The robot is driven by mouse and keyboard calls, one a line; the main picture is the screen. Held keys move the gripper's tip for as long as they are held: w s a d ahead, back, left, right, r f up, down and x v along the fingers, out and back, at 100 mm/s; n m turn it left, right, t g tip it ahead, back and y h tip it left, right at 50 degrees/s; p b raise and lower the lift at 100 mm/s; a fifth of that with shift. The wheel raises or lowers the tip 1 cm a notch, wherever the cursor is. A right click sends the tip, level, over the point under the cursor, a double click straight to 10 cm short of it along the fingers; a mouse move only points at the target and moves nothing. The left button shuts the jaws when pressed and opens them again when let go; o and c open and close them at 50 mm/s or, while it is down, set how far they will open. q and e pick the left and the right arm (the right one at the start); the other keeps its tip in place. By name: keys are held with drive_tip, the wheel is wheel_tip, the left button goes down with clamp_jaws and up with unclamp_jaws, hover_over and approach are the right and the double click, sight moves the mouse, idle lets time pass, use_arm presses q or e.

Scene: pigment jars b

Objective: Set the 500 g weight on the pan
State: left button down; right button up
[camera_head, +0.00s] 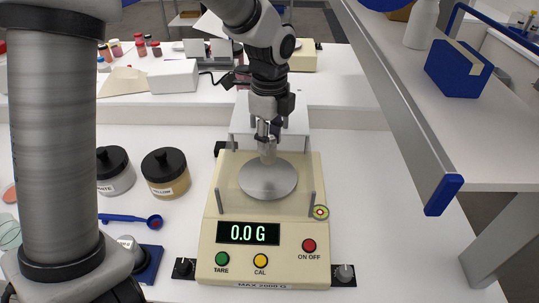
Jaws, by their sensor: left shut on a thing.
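The scale (224,207) is cream coloured, with a round grey pan (268,190) and a display (248,233) reading 0.0 G. My left gripper (268,133) points down over the back of the pan, shut on a small grey metal piece, seemingly the 500 g weight (267,152). Its lower end appears close to the pan's rear edge; whether it touches cannot be told. The fingers partly hide it, and no marking on it is legible. My right gripper is not in view.
Clear upright panels stand around the pan. Two black-lidded jars (166,173), a blue scoop (130,218) and a dark blue block (149,263) are left of the scale. A raised shelf (400,110) with a blue corner runs along the right.

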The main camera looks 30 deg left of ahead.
sight(269, 157)
use_arm(q)
drive_tip(key=f, duration=0.6)
drive_tip(key=shift+w+a, duration=0.35)
drive_tip(key=shift+a, duration=0.05)
drive_tip(key=shift+s+d+r, duration=0.2)
drive_tip(key=shift+s+d, duration=0.05)
drive_tip(key=shift+s, duration=0.05)
drive_tip(key=c, duration=1)
unclamp_jaws()
drive_tip(key=shift+f, duration=0.25)
drive_tip(key=shift+o, duration=1.3)
drive_tip(key=shift+w+a, duration=0.1)
drive_tip(key=shift+w, duration=0.05)
drive_tip(key=shift+r, duration=0.25)
wheel_tip(269, 157, up, 12)
drive_tip(key=shift+f+b, duration=0.2)
drive_tip(key=shift+b, duration=0.15)
drive_tip(key=shift+r, duration=0.15)
